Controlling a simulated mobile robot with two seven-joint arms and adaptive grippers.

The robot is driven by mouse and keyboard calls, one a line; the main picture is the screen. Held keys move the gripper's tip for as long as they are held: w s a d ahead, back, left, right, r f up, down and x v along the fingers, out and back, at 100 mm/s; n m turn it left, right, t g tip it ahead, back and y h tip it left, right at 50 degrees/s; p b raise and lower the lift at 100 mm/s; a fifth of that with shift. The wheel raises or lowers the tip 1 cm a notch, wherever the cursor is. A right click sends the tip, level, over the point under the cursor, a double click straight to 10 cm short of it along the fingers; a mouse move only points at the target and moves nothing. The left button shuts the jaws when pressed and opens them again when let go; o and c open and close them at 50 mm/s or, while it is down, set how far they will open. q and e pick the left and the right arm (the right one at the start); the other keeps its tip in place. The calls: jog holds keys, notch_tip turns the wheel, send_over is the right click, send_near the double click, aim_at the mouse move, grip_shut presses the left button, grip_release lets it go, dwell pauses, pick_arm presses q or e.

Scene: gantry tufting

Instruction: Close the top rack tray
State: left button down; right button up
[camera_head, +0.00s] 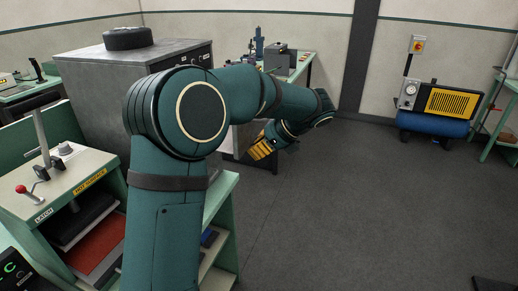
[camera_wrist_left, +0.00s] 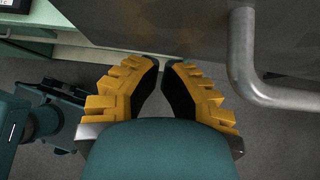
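My left gripper (camera_head: 263,148) reaches out past the grey cabinet, its yellow fingers low beside a grey panel. In the left wrist view its two fingertips (camera_wrist_left: 161,64) lie close together with nothing visible between them. A grey panel (camera_wrist_left: 190,25) fills the top of that view, and a bent grey tube handle (camera_wrist_left: 241,60) stands to the right of the fingers, apart from them. I cannot tell for sure that this panel and handle are the top rack tray. My forearm hides much of the area around them in the head view. My right gripper does not show.
A grey cabinet (camera_head: 95,75) carries a black tyre-like ring (camera_head: 128,38). At left, a green-framed bench with latch and hot-surface labels has a black tray and a red tray (camera_head: 97,246) below its top. A blue compressor (camera_head: 432,123) stands far right. The floor (camera_head: 350,215) between is clear.

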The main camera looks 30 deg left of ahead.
pick_arm(q)
jog(key=s+a+p, duration=0.1)
jog(key=a+p, duration=0.1)
jog(key=a, duration=0.4)
jog(key=s+a+p, duration=0.2)
jog(key=a+p, duration=0.1)
jog(key=a, duration=0.4)
jog(key=s+a+p, duration=0.2)
jog(key=a, duration=0.5)
jog(key=shift+r, duration=0.1)
jog(key=shift+s+a+p, duration=0.1)
jog(key=shift+a+p, duration=0.2)
jog(key=shift+a, duration=0.45)
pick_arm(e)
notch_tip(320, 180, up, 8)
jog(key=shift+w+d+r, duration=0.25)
pick_arm(q)
jog(key=shift+d, duration=0.2)
jog(key=d, duration=0.1)
jog(key=w+d+p, duration=0.1)
jog(key=d, duration=0.2)
jog(key=shift+w+d+r, duration=0.15)
jog(key=shift+d+r, duration=0.05)
jog(key=shift+r, duration=0.15)
jog(key=v, duration=0.9)
jog(key=shift+f, duration=0.1)
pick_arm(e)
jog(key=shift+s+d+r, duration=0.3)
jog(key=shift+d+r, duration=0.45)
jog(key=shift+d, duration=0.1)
